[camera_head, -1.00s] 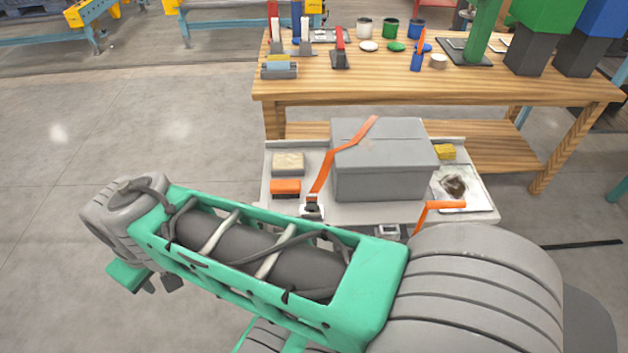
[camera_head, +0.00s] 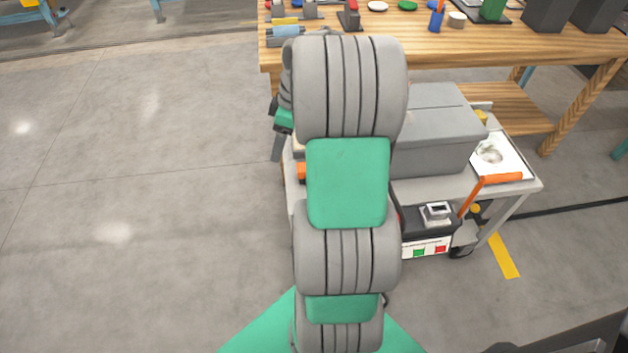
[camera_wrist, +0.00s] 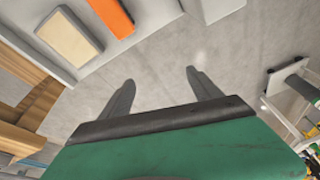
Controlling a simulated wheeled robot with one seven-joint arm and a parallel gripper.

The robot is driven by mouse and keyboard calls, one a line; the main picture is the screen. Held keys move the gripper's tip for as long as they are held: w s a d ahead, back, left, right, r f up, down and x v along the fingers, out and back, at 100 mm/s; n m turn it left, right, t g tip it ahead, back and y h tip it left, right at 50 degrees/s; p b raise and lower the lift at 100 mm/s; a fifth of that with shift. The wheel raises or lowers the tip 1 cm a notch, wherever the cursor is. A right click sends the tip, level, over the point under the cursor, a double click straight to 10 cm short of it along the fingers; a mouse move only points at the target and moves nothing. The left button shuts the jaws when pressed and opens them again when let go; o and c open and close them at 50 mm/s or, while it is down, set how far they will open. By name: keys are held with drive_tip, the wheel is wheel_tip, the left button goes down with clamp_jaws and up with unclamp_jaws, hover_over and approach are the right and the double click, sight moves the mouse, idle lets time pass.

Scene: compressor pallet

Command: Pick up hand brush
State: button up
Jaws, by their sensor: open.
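The hand brush, an orange block, lies on the left side of the grey cart. In the head view only a sliver of the hand brush (camera_head: 301,171) shows past my arm. In the wrist view part of the hand brush (camera_wrist: 113,14) shows at the top edge, cut off by the frame. My gripper (camera_wrist: 160,78) is open, with nothing between its fingers and bare floor behind them. It is off to one side of the brush and apart from it. In the head view my arm hides most of the gripper, which is beside the cart's left edge.
A tan block (camera_wrist: 70,33) lies beside the brush on the cart (camera_head: 509,190). A large grey box (camera_head: 435,135) stands mid-cart. An orange handle (camera_head: 501,179) rises at the cart's front right. The wooden workbench (camera_head: 450,48) is behind. Floor left of the cart is clear.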

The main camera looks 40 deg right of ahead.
drive_tip(key=s+d+f+n, duration=0.1)
drive_tip(key=d+f, duration=0.2)
drive_tip(key=d, duration=0.1)
drive_tip(key=s+d+f+n+b, duration=0.1)
drive_tip(key=d+f, duration=0.2)
drive_tip(key=d, duration=0.1)
drive_tip(key=s+d+f+n+y, duration=0.1)
drive_tip(key=d+f, duration=0.3)
drive_tip(key=shift+s+d+t+b, duration=0.2)
drive_tip(key=shift+d+t+b, duration=0.1)
drive_tip(key=shift+b, duration=0.1)
drive_tip(key=x, duration=0.7)
drive_tip(key=shift+a+f, duration=0.15)
drive_tip(key=shift+a, duration=0.05)
drive_tip(key=shift+f, duration=0.2)
drive_tip(key=shift+f+b, duration=0.25)
drive_tip(key=shift+b, duration=0.25)
drive_tip(key=shift+c, duration=0.4)
drive_tip(key=c, duration=1.5)
drive_tip(key=shift+r, duration=0.1)
